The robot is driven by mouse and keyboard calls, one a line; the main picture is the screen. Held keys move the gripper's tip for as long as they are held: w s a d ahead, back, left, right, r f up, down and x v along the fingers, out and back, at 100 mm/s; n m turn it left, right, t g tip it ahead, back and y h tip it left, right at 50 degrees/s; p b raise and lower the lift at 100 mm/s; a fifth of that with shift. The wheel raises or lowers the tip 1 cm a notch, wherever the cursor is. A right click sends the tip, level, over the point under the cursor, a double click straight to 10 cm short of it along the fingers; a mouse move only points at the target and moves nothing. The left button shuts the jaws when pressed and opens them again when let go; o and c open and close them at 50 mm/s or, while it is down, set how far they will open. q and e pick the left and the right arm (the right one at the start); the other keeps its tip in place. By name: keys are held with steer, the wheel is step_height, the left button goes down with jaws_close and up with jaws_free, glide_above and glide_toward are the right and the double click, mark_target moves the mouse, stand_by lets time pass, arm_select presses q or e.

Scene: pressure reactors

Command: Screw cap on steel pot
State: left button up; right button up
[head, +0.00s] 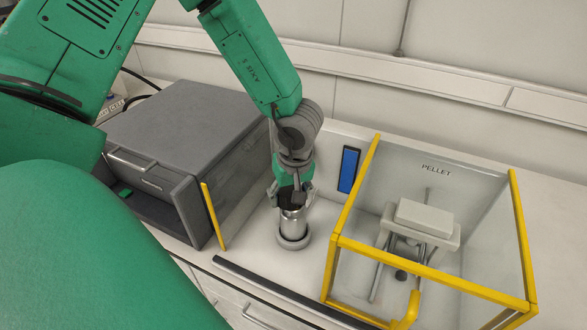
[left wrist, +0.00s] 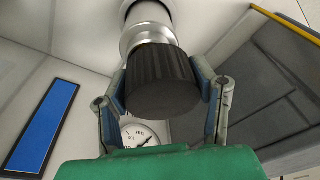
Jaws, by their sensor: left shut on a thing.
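The steel pot (head: 293,228) stands upright on a round base on the bench, between the grey cabinet and the yellow-framed case. A black ribbed cap (left wrist: 162,80) sits at the pot's end in the left wrist view, in line with the steel body (left wrist: 148,33). My left gripper (head: 291,200) points down over the pot, its fingers on both sides of the cap. It also shows in the left wrist view (left wrist: 165,95), shut on the cap. In the head view the gripper mostly hides the cap. I cannot tell how far the cap is threaded. My right gripper is not in view.
A grey cabinet (head: 185,115) with an open front stands left of the pot. A clear case with yellow edges (head: 430,270), marked PELLET, stands close on the right. A blue panel (head: 348,169) is behind. A round gauge (left wrist: 140,135) shows in the left wrist view.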

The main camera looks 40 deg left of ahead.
arm_select(q)
steer(key=shift+d+r+p, duration=0.15)
steer(key=shift+r+p, duration=0.5)
steer(key=shift+r, duration=0.2)
steer(key=shift+r+p, duration=0.3)
steer(key=shift+r, duration=2.05)
steer(key=shift+w+d+f+y+b, duration=0.1)
steer(key=shift+f+y+b, duration=0.05)
steer(key=shift+f+b, duration=0.35)
steer(key=shift+d+f+y+b, duration=0.1)
steer(key=shift+f+y+b, duration=0.05)
steer(key=shift+f+b, duration=0.3)
steer(key=shift+w+d+f+y+b, duration=0.15)
steer(key=shift+f+b, duration=0.15)
steer(key=shift+f, duration=0.2)
steer(key=shift+d+f+y+b, duration=0.15)
steer(key=shift+f+b, duration=0.1)
steer(key=shift+f, duration=0.2)
steer(key=shift+s+f+p, duration=0.1)
steer(key=shift+s+p, duration=0.1)
steer(key=shift+p, duration=0.15)
steer(key=shift+p, duration=0.65)
steer(key=shift+f, duration=0.2)
